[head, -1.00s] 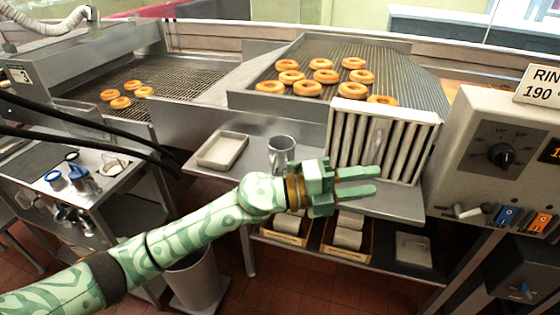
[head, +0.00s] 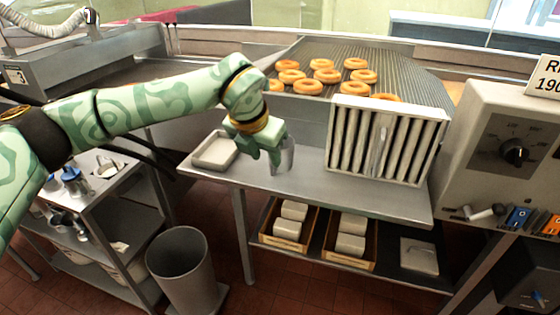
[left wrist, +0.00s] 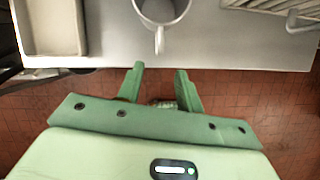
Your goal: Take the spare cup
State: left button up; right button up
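The spare cup, a grey metal cup with a handle, stands on the steel shelf. In the head view the cup (head: 287,156) is partly hidden behind my left gripper (head: 265,158). In the left wrist view the cup (left wrist: 163,10) is at the top, cut by the frame edge, with its handle pointing toward my fingers. The handle is just ahead of the fingertips. My right gripper is not in view.
A shallow tray (head: 215,152) sits left of the cup on the shelf (head: 330,188). A slatted rack (head: 386,141) stands to the right. Rings lie on the ridged conveyor (head: 412,84) behind. Boxes of blocks are below, and a bin (head: 180,262) stands on the floor.

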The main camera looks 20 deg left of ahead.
aim_at(271, 173)
pick_arm(q)
jog(key=x, duration=0.2)
jog(key=shift+w+f, duration=0.15)
jog(key=shift+f, duration=0.2)
jog(key=b+x, duration=0.1)
jog(key=x, duration=0.1)
jog(key=b+x, duration=0.1)
jog(key=x, duration=0.2)
jog(key=shift+w+a, duration=0.15)
jog(key=shift+w, duration=0.15)
jog(key=shift+r, duration=0.2)
jog(key=shift+s, duration=0.1)
grip_shut()
